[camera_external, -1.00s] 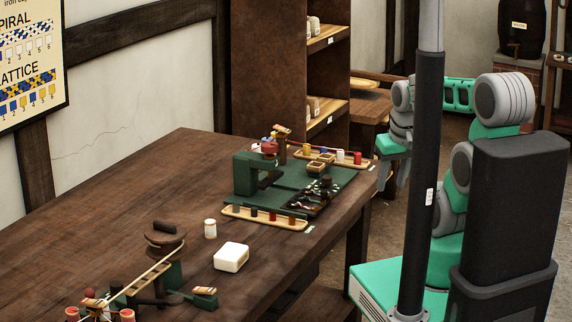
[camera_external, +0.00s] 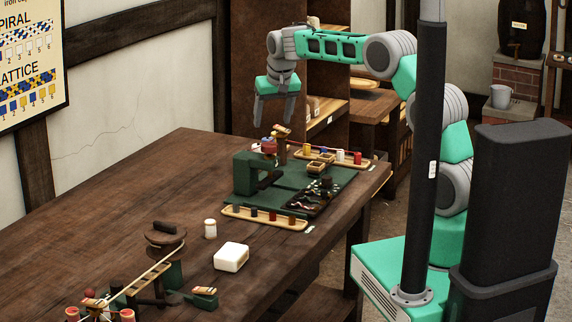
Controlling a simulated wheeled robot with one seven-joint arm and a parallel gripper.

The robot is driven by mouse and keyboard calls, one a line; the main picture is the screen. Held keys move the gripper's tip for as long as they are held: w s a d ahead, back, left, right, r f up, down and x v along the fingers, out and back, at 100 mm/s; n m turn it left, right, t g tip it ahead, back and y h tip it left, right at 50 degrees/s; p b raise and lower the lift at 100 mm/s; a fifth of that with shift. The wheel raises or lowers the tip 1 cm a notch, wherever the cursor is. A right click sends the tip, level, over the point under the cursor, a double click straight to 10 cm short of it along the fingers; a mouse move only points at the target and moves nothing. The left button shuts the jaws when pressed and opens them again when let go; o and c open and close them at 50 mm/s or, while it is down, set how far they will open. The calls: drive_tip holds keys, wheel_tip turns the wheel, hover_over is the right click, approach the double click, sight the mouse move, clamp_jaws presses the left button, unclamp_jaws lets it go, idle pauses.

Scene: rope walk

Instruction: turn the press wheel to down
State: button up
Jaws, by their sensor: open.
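The dark green press (camera_external: 243,176) stands on a green base mat on the table. A small reddish round part (camera_external: 269,146) shows at its top right; it looks like the press wheel, but it is too small to tell which way it is turned. My gripper (camera_external: 272,123) points down with its two fingers apart and nothing between them. In the picture it is just above the reddish part; the exact gap and depth cannot be told.
A white block (camera_external: 231,257) and a white jar (camera_external: 210,228) stand nearer. A wooden shelf (camera_external: 328,62) rises behind.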

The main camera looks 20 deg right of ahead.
sight(270, 144)
drive_tip(key=x, duration=0.2)
drive_tip(key=p+x, duration=0.1)
drive_tip(key=x, duration=0.5)
drive_tip(key=shift+s+f+p, duration=0.25)
drive_tip(key=shift+f+p, duration=0.1)
drive_tip(key=shift+p, duration=0.05)
drive_tip(key=shift+c, duration=0.5)
drive_tip(key=c, duration=1.3)
